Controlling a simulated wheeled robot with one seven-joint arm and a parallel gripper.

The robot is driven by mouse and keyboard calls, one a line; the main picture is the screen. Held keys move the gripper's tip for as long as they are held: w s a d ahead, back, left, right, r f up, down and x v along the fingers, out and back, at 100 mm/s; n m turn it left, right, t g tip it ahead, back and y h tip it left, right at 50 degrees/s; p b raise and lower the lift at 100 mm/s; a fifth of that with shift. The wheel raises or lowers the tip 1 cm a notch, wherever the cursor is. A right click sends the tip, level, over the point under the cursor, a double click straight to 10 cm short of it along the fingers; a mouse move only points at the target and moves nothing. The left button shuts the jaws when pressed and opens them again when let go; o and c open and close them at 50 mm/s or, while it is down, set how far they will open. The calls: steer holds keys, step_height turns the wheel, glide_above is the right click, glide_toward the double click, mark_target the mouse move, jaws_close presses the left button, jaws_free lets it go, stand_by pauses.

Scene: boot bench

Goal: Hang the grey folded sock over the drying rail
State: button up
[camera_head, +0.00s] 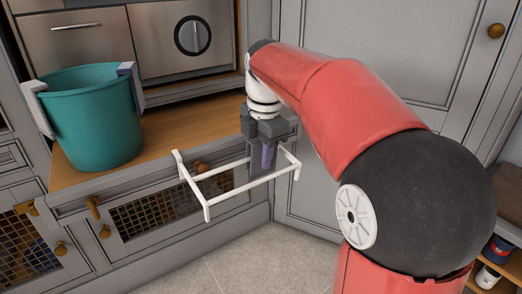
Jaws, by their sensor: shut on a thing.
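The drying rail (240,196) is a white open frame that stands out in front of the wooden bench, over the lower cabinet front. My gripper (263,162) points down at the right part of the frame, its fingers reaching to about rail height. It is shut on a narrow grey-purple piece, which I take to be the grey folded sock (268,157). Most of the sock is hidden by the fingers. I cannot tell whether it touches the rail.
A teal bucket (95,125) with pale pieces at its rim stands on the wooden bench top (180,152) at left. Grey cabinet doors (350,190) close off the right and back. Shelves with small items (490,262) are at the lower right. The floor (270,262) in front is clear.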

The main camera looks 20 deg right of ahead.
steer(key=shift+f+b, duration=1.05)
steer(key=shift+f, duration=0.7)
steer(key=o, duration=1)
steer(key=shift+r, duration=0.1)
steer(key=r, duration=0.2)
steer(key=r+p, duration=0.1)
steer(key=r, duration=0.2)
steer(key=r+p, duration=0.1)
steer(key=r, duration=0.1)
steer(key=shift+s+d+r, duration=0.15)
steer(key=shift+s+r, duration=0.2)
steer(key=shift+s, duration=0.05)
